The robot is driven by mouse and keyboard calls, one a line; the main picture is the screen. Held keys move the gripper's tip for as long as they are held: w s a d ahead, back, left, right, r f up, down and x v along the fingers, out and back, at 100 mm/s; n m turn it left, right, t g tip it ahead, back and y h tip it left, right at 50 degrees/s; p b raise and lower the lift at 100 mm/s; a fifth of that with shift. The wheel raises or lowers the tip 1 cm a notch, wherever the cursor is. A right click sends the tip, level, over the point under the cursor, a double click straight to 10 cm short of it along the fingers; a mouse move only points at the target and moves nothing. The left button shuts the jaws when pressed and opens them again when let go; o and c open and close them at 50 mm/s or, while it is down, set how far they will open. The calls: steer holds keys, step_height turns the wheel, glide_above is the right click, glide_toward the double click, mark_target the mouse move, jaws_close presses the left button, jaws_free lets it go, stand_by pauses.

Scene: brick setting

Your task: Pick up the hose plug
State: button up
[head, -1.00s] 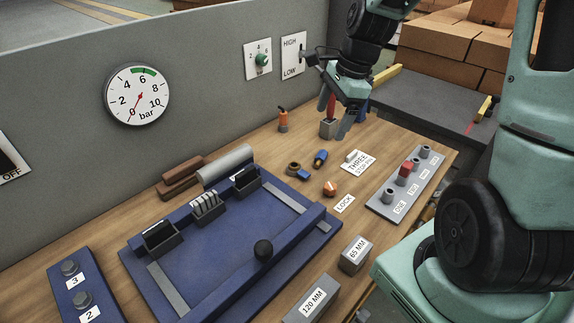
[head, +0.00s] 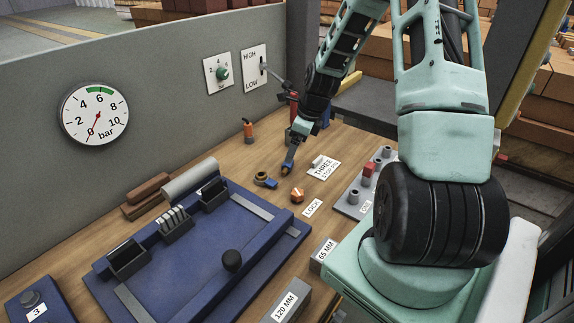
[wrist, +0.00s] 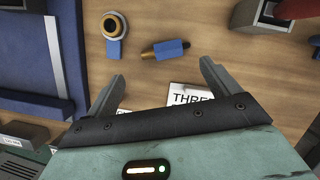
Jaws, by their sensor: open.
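The hose plug, a small blue piece with a dark and brass-coloured end, lies on its side on the wooden bench. It shows in the wrist view (wrist: 165,50) and, partly covered, in the head view (head: 287,170). My gripper (head: 291,157) is low over the bench at the plug. In the wrist view my gripper (wrist: 163,73) is open and empty. The plug lies just beyond the fingertips there, sideways between their lines. I cannot tell the height gap.
A brass ring with a blue tab (wrist: 115,32) lies left of the plug. A THREE card (wrist: 190,95) is close by. An orange knob (head: 297,195), an orange-topped bottle (head: 248,129) and a blue fixture (head: 190,250) stand around. A grey holder with a red item (wrist: 270,14) is near.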

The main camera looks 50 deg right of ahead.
mark_target(287, 167)
steer(key=shift+w+p+x, duration=0.1)
steer(key=shift+p+x, duration=0.25)
steer(key=shift+x, duration=1.45)
steer(key=shift+w+p+x, duration=0.15)
steer(key=shift+p+x, duration=0.2)
steer(key=shift+x, duration=1.4)
steer(key=shift+d+r, duration=0.1)
steer(key=c, duration=1.1)
